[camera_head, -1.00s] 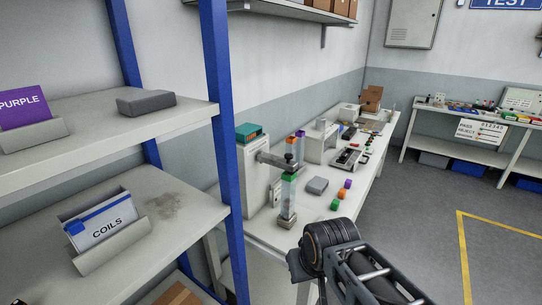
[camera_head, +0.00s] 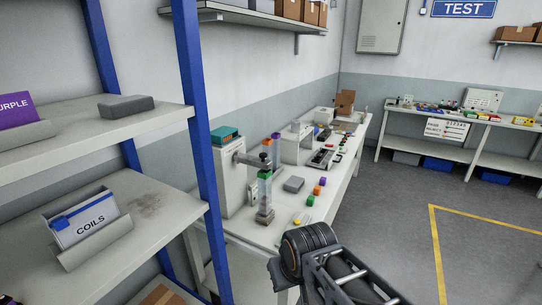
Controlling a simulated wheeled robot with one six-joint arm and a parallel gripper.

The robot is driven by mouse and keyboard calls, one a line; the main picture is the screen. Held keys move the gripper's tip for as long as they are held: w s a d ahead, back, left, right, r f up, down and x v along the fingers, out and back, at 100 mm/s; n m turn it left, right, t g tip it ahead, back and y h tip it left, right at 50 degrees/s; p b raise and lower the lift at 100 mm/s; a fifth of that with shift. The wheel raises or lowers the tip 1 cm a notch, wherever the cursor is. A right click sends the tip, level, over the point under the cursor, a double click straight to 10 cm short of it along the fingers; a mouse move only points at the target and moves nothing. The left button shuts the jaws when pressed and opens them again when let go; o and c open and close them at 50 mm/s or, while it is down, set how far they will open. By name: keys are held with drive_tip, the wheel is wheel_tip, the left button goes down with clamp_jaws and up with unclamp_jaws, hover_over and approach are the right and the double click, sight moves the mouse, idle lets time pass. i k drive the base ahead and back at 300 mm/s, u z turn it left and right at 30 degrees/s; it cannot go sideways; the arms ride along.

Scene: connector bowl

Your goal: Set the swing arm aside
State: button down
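The grey swing arm (camera_head: 248,160) reaches out from the side of a white cabinet (camera_head: 230,180) at the left end of the long bench. Its dark round end (camera_head: 265,156) lies over the top of a clear upright tube (camera_head: 265,192) that has green in its upper part. A second tube with a purple top (camera_head: 276,150) stands just behind it. My own arm enters at the bottom middle, well in front of the bench. My gripper's fingers do not show.
A blue-posted rack (camera_head: 196,100) with shelves stands close at left, holding a COILS bin (camera_head: 85,225). The bench (camera_head: 330,205) carries a grey block (camera_head: 293,184) and several small coloured pieces. Open floor (camera_head: 400,230) lies to the right.

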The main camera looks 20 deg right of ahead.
sight(260, 161)
drive_tip(key=k, duration=1.1)
drive_tip(key=z, duration=0.25)
drive_tip(key=i, duration=0.35)
drive_tip(key=z, duration=0.6)
drive_tip(key=i, duration=1.45)
drive_tip(key=u, duration=1.2)
drive_tip(key=i, duration=0.3)
drive_tip(key=u, duration=0.3)
